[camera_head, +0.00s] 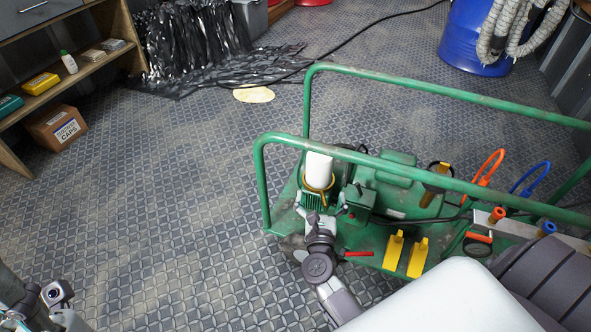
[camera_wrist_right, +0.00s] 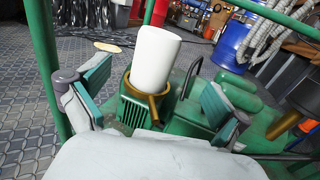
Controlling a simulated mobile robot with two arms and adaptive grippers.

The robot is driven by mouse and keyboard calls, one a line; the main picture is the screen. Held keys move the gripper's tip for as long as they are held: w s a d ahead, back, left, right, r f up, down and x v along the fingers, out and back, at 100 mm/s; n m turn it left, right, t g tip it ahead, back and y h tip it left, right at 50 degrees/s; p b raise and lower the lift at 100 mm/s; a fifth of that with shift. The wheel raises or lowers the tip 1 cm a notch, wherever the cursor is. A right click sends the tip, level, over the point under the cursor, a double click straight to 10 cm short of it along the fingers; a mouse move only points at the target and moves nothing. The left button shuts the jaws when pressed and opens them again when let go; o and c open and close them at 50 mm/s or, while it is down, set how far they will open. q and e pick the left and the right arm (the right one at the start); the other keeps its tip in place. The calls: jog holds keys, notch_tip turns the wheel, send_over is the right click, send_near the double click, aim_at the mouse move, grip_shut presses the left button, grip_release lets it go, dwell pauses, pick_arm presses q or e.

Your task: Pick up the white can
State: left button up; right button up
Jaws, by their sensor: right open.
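The white can (camera_head: 319,171) stands upright in a brass-coloured ring holder on the green machine (camera_head: 390,215). In the right wrist view the white can (camera_wrist_right: 156,58) is near the middle, with its lower end inside the ring (camera_wrist_right: 146,92). My right gripper (camera_head: 322,208) is open and empty, just on the near side of the can. In the right wrist view its two fingers (camera_wrist_right: 155,90) stand apart to the left and right of the can and holder, without visible contact. In the head view, part of my left arm shows at the lower left, but its gripper fingers cannot be made out.
Green tube rails (camera_head: 430,90) frame the machine and pass close to the can. Yellow pedals (camera_head: 393,250) and orange and blue handles (camera_head: 488,168) are at its right. A blue barrel (camera_head: 472,40) stands behind. A shelf (camera_head: 70,80) is at upper left.

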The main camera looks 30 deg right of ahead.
aim_at(322, 169)
jog(key=b+x, duration=0.1)
jog(key=x, duration=0.7)
jog(key=shift+b+x, duration=0.9)
jog(key=shift+x, duration=1.85)
jog(key=shift+a+f, duration=0.1)
jog(key=shift+a, duration=0.05)
jog(key=shift+c, duration=0.3)
jog(key=c, duration=1.3)
